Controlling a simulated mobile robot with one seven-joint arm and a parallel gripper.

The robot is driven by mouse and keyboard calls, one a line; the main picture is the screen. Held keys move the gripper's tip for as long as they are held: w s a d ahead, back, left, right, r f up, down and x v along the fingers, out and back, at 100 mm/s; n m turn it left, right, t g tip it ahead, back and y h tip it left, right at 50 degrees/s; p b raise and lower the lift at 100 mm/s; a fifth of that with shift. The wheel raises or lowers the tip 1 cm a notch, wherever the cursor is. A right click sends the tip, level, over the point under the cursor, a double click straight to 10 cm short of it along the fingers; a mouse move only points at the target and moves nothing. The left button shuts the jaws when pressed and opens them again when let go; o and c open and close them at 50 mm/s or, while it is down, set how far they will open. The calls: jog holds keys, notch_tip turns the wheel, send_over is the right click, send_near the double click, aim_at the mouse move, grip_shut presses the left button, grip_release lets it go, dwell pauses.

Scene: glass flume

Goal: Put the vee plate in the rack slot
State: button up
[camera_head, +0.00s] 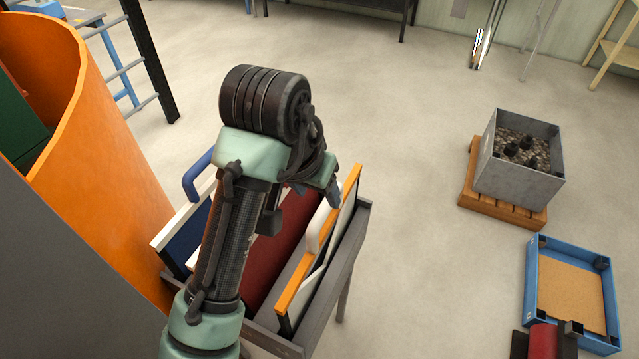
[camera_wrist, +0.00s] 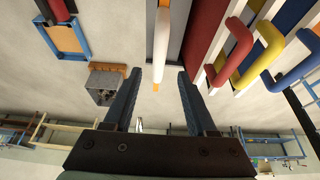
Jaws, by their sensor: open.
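An orange-edged plate with a white handle stands on edge at the right side of the grey rack (camera_head: 350,255). Pale slanted shapes on its face may be the vee, so I take it as the vee plate (camera_head: 292,292). In the head view my gripper (camera_head: 333,190) is by the far end of this plate, partly behind my wrist. My arm hides much of the rack, including its slots.
Other plates stand close by in the rack, with red (camera_wrist: 237,40), yellow (camera_wrist: 258,55) and blue (camera_wrist: 295,70) handles. An orange curved wall (camera_head: 110,140) is at the left. A grey bin (camera_head: 520,165) and a blue tray (camera_head: 530,290) lie right; floor between is clear.

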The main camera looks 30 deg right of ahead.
jog(key=shift+a+r, duration=0.1)
jog(key=shift+r, duration=0.15)
jog(key=w+r+n+t+h, duration=0.15)
jog(key=r+t, duration=0.25)
jog(key=r, duration=0.4)
jog(key=w+r+n+t+h, duration=0.1)
jog(key=w+r+t+h, duration=0.2)
jog(key=r, duration=0.5)
jog(key=w+r+n+t+h, duration=0.1)
jog(key=w+r+t, duration=0.2)
jog(key=r+t, duration=0.35)
jog(key=s+a+r+n+t+y, duration=0.4)
jog(key=s+a+r+t, duration=0.2)
jog(key=a+r, duration=0.4)
jog(key=s+a+r+n+t+y, duration=0.4)
jog(key=s+a+r+t+y, duration=0.1)
jog(key=a+r, duration=0.5)
jog(key=shift+s+a+r+t, duration=0.2)
jog(key=shift+s+t, duration=0.15)
jog(key=shift+s, duration=0.05)
jog(key=shift+a+n+y, duration=0.1)
jog(key=shift+n+y, duration=0.15)
jog(key=shift+y, duration=0.1)
